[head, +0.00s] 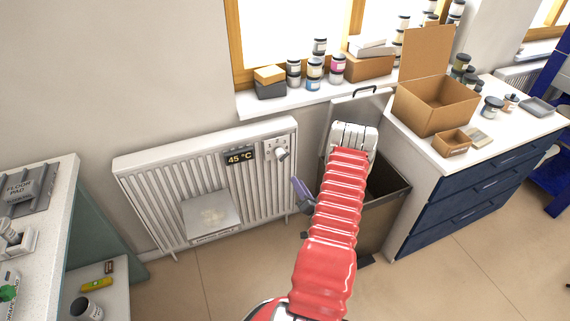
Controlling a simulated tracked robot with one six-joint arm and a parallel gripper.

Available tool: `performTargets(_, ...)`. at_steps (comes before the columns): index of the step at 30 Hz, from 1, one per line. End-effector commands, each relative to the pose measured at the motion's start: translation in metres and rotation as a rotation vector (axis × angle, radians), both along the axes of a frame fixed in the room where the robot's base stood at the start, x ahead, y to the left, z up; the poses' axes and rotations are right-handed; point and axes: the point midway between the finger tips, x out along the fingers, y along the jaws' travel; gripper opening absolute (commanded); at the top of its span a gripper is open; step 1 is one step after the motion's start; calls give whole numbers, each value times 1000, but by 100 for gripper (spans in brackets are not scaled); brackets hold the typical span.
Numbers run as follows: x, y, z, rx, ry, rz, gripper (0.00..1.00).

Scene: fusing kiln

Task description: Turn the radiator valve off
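A white ribbed radiator (160,185) stands against the wall, left of centre. On its upper right is a pale panel with a round knob (282,154), beside a dark display (240,156) reading 45 °C. A purple lever-like part (301,189) sits at the radiator's right side, close to my arm; I cannot tell what it joins. My gripper (352,132) is at the far end of my red arm, right of the radiator and apart from the knob. Its fingers are not clear from behind.
A dark open bin (388,187) stands behind my arm, beside a blue-drawer cabinet (470,190) with an open carton (435,105). The windowsill (265,103) holds jars and boxes. A worktop (55,215) is at left. Floor before the radiator (225,270) is clear.

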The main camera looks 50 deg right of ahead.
Motion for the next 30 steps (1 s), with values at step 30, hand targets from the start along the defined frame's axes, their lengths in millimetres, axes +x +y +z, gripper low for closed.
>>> performTargets(30, 114, -66, 0, -1, 0, 3, 26)
